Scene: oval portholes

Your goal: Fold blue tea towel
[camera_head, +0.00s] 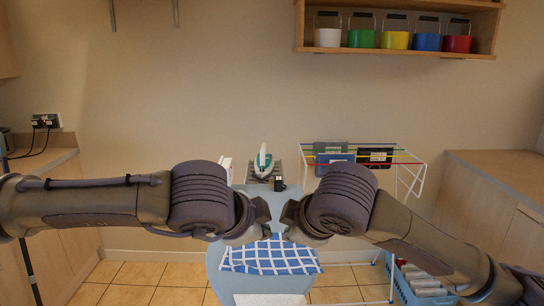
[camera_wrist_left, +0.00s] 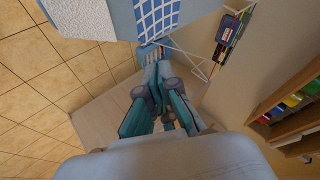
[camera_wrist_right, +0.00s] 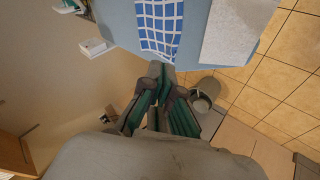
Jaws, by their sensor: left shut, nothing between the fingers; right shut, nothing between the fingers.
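The blue-and-white checked tea towel (camera_head: 270,258) lies spread flat on the light blue ironing board (camera_head: 228,284). Its far part is partly hidden by my arms in the head view. It also shows at the top of the left wrist view (camera_wrist_left: 157,18) and of the right wrist view (camera_wrist_right: 160,24). My left gripper (camera_head: 263,211) and right gripper (camera_head: 288,212) face each other with a small gap, apparently above the towel's far side. In the wrist views the fingers of the left gripper (camera_wrist_left: 154,62) and right gripper (camera_wrist_right: 160,70) are together and empty.
A white cloth (camera_head: 270,300) lies on the board nearer me. A drying rack (camera_head: 411,161) stands right, with a blue crate (camera_head: 408,284) below. Counters flank both sides.

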